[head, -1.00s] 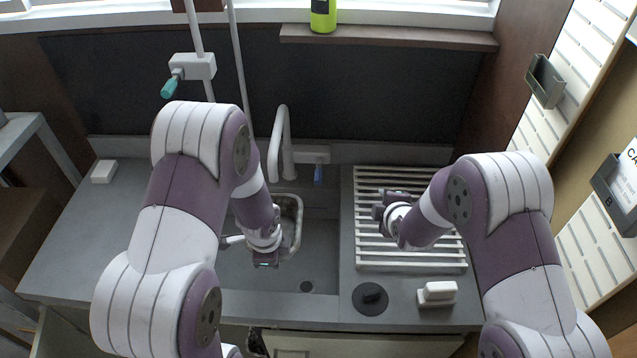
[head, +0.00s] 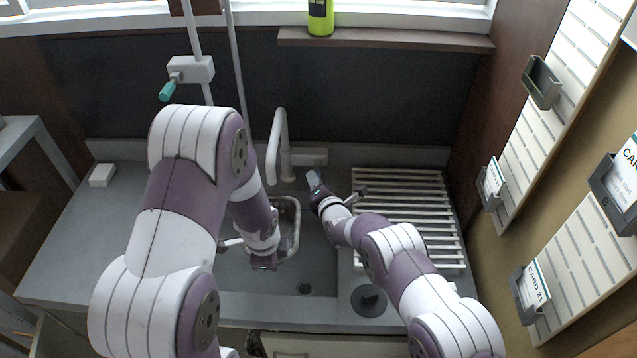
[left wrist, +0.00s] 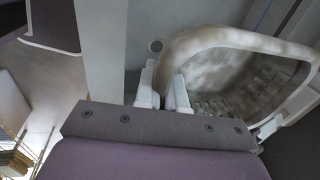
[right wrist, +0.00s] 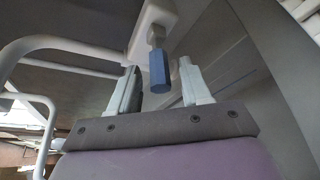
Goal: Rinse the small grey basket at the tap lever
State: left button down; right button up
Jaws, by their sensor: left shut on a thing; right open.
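The small grey basket (head: 298,222) is in the sink under the tap, partly hidden by my left arm. In the left wrist view my left gripper (left wrist: 164,82) is shut on the thick rim of the basket (left wrist: 235,38), whose slotted inside shows dirty brown smears. In the right wrist view the blue tap lever (right wrist: 158,72) hangs from a white block, between the spread fingers of my right gripper. My right gripper (head: 316,180) is open at the lever; whether it touches it I cannot tell. In the head view the gripper hides the lever.
The white tap spout (head: 279,140) arches over the back of the sink (head: 325,255). A slatted drainer (head: 420,215) lies to the right, with a black round lid (head: 369,300) in front of it. A teal-handled valve (head: 168,91) is on the wall at left.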

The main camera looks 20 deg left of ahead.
jog(key=shift+w+a, duration=0.1)
grip_shut()
jog(key=shift+f+t+y, duration=0.3)
jog(key=shift+f+t, duration=0.1)
jog(key=shift+t, duration=0.1)
grip_release()
jog(key=v, duration=1.2)
